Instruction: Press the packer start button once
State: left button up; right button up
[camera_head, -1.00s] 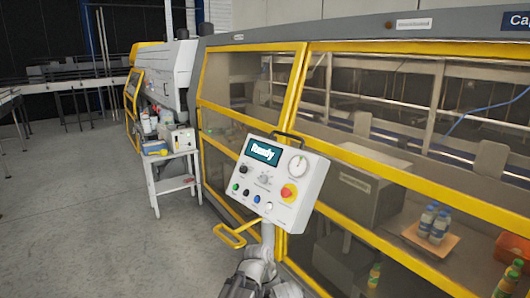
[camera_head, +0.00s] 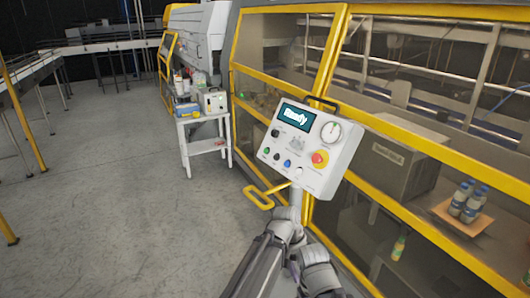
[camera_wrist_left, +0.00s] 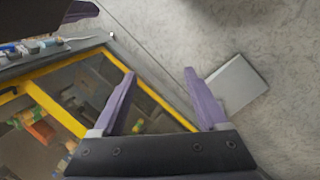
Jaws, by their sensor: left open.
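The control panel (camera_head: 308,150) is a tilted light grey box whose screen (camera_head: 296,115) reads "Ready". Its lower row has green (camera_head: 266,151), black (camera_head: 276,157), blue (camera_head: 287,163) and white (camera_head: 298,171) buttons. A red stop knob on yellow (camera_head: 319,158) and a round dial (camera_head: 331,131) are at its right. No button label is readable. In the left wrist view, the panel's buttons (camera_wrist_left: 38,44) show edge-on at upper left. My left gripper (camera_wrist_left: 159,72) is open and empty, with its purple fingers apart from the panel. My right gripper is not visible.
The yellow-framed packer guard (camera_head: 420,145) runs behind and right of the panel. A small white table (camera_head: 205,117) with items stands to the left. The grey floor (camera_head: 110,200) is clear there.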

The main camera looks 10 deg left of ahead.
pick_arm(q)
grip_shut()
dwell(0.4)
dwell(1.1)
